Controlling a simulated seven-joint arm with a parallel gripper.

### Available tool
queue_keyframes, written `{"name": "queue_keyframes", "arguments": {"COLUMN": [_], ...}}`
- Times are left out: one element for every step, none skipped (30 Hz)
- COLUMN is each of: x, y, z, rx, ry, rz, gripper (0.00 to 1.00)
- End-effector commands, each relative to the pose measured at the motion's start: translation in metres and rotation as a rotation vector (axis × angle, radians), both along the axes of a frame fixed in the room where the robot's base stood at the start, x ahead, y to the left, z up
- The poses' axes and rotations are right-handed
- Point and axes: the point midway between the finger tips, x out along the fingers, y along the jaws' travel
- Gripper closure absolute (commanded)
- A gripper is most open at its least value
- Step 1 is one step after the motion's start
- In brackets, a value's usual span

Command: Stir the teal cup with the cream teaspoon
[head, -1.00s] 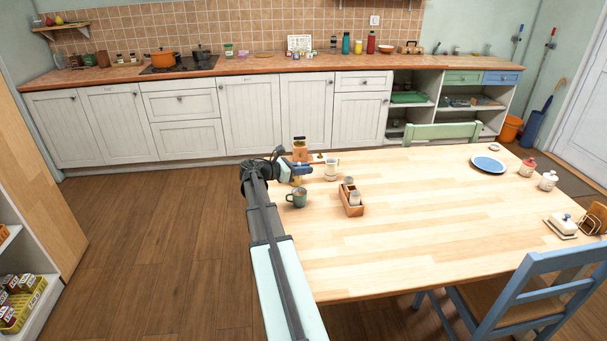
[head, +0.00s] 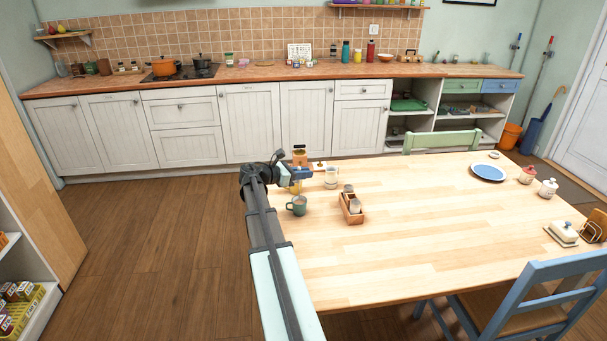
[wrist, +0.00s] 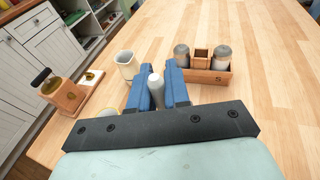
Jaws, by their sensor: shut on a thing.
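The teal cup (head: 297,206) stands upright near the left edge of the table. My gripper (head: 306,173) is beyond and above it, over the far-left corner of the table. In the wrist view its blue fingers (wrist: 157,92) are shut on a pale piece with a rounded end, apparently the handle of the cream teaspoon (wrist: 156,82). The spoon's lower end is hidden. The teal cup cannot be made out in the wrist view.
A wooden caddy (head: 352,217) with shakers is right of the cup. A yellowish thing (head: 295,187) is partly hidden below my gripper. The table's middle is clear.

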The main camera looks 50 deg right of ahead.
Motion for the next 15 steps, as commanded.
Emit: {"name": "queue_keyframes", "arguments": {"x": [0.000,0.000,0.000,0.000,0.000,0.000,0.000,0.000,0.000,0.000,0.000,0.000,0.000,0.000,0.000], "y": [0.000,0.000,0.000,0.000,0.000,0.000,0.000,0.000,0.000,0.000,0.000,0.000,0.000,0.000,0.000], "z": [0.000,0.000,0.000,0.000,0.001,0.001,0.002,0.003,0.006,0.007,0.009,0.012,0.014,0.017,0.020], "rx": [0.000,0.000,0.000,0.000,0.000,0.000,0.000,0.000,0.000,0.000,0.000,0.000,0.000,-0.001,-0.001], "ry": [0.000,0.000,0.000,0.000,0.000,0.000,0.000,-0.001,-0.001,-0.001,-0.001,-0.001,-0.001,-0.002,-0.002], "rz": [0.000,0.000,0.000,0.000,0.000,0.000,0.000,0.000,0.000,0.000,0.000,0.000,0.000,0.000,0.000], "gripper": [1.00,1.00,1.00,1.00,1.00,1.00,1.00,1.00,1.00,1.00,1.00,1.00,1.00,1.00,1.00]}}
